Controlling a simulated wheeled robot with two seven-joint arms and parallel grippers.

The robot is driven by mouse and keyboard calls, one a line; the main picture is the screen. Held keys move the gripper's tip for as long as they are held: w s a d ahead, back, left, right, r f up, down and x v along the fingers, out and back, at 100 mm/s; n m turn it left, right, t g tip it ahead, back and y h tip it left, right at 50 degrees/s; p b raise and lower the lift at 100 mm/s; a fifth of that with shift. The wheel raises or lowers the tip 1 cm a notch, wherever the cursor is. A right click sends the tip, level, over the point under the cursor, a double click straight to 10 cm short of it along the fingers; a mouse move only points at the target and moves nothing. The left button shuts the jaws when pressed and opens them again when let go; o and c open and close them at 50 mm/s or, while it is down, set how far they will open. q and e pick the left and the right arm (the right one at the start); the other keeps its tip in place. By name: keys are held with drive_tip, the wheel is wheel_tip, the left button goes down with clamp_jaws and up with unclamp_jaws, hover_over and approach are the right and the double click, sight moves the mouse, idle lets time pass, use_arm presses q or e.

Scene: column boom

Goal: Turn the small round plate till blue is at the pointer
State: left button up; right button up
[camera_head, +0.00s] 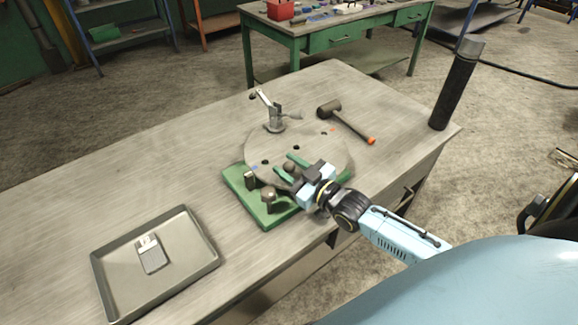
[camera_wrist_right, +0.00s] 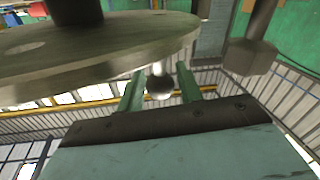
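The round plate (camera_head: 264,147) is grey, with dark holes, and lies on a green base (camera_head: 235,184) on the workbench. A small blue mark (camera_head: 254,168) shows at the plate's left front edge, close to a metal post (camera_head: 250,181). An orange-red mark (camera_head: 333,131) is at its far right edge. I cannot tell which part is the pointer. My right gripper (camera_head: 284,167) is at the plate's front edge. In the right wrist view its green fingers (camera_wrist_right: 160,88) stand apart on either side of a dark ball knob (camera_wrist_right: 159,86), with small gaps. My left gripper is out of view.
A second post (camera_head: 268,199) stands at the base's front. A clamp with a lever (camera_head: 274,118) rises at the plate's far side. A hammer (camera_head: 345,121) and a dark upright cylinder (camera_head: 455,88) are to the right. A metal tray (camera_head: 190,267) holds a small grey object.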

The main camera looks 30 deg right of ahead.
clamp_jaws()
drive_tip(key=shift+s+d, duration=0.15)
drive_tip(key=shift+s, duration=0.05)
drive_tip(key=shift+y, duration=0.3)
drive_tip(key=shift+o, duration=1.8)
unclamp_jaws()
drive_tip(key=v, duration=1.3)
drive_tip(key=shift+s, duration=0.2)
